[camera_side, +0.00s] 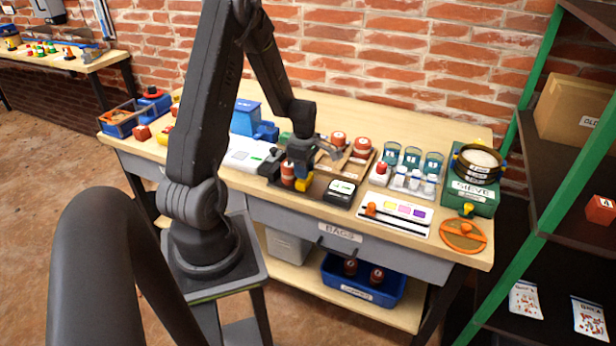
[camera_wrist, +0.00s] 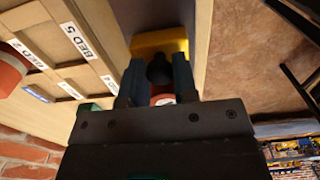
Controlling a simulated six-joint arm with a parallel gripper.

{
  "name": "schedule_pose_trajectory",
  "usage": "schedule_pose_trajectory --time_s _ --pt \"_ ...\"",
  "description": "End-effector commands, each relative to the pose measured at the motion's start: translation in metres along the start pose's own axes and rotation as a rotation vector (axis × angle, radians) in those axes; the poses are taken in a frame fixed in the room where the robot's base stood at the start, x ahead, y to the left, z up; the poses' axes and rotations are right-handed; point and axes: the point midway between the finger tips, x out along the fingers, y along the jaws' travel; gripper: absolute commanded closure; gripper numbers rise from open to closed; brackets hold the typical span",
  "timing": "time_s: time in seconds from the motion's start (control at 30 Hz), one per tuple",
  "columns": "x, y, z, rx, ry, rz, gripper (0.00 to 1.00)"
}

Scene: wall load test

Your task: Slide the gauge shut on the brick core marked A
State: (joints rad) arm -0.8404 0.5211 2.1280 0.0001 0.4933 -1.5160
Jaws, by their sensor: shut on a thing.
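A brick-red core (camera_side: 288,172) with a pale label stands on the dark gauge (camera_side: 318,190) near the table's front; its letter is too small to read. The gauge has a yellow jaw (camera_side: 301,184) beside the core and a display box (camera_side: 342,187) at its right. My gripper (camera_side: 300,168) points down over the gauge. In the wrist view, my gripper's fingers (camera_wrist: 160,74) are shut on a dark knob (camera_wrist: 159,68) next to the yellow jaw (camera_wrist: 160,42). A bit of the red core (camera_wrist: 163,99) shows between the fingers; most of it is hidden.
Other red cores (camera_side: 362,146) stand in a wooden tray (camera_side: 352,171) behind the gauge. Glass jars (camera_side: 433,162), a green sieve unit (camera_side: 470,193) and a colour chart (camera_side: 394,214) stand to the right.

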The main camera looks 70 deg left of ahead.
Motion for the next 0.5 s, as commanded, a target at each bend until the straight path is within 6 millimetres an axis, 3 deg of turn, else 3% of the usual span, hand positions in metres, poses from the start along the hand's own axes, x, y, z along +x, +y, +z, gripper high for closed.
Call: schedule_pose_trajectory --time_s 0.5 --pt "-0.001 0.001 -0.018 -0.001 0.0 0.002 0.94"
